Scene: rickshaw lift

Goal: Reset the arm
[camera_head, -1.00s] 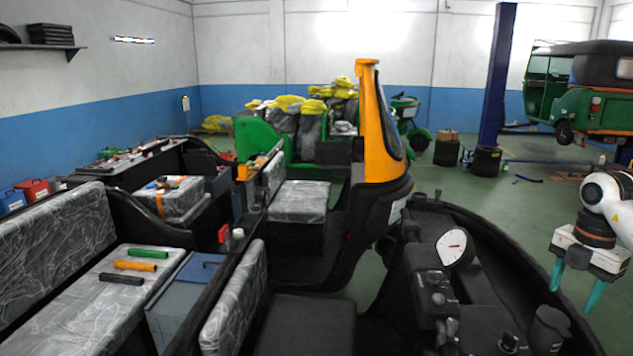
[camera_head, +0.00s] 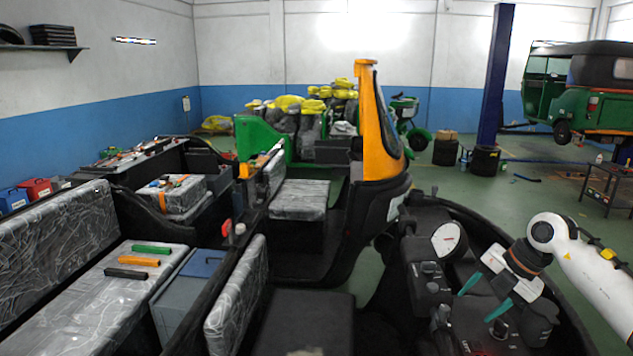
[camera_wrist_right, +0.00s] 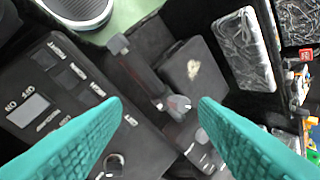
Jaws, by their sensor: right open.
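My right gripper (camera_head: 482,299) is open and empty above the black dashboard (camera_head: 432,268) of the nearest rickshaw, at the right of the head view. Its teal fingers also show in the right wrist view (camera_wrist_right: 160,103), spread apart, with the panel and a small lever knob (camera_wrist_right: 176,104) below and beyond them. A white round gauge (camera_head: 446,237) stands on the dashboard to the left of my right arm. My left gripper is not in view.
A plastic-wrapped bench (camera_head: 95,310) carries green, orange and black handles (camera_head: 138,261) at the left. A grey box (camera_head: 187,300) stands beside it. An orange-fronted rickshaw (camera_head: 377,125) is ahead. Open green floor (camera_head: 470,190) lies at the right, with a lifted rickshaw (camera_head: 600,108) behind.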

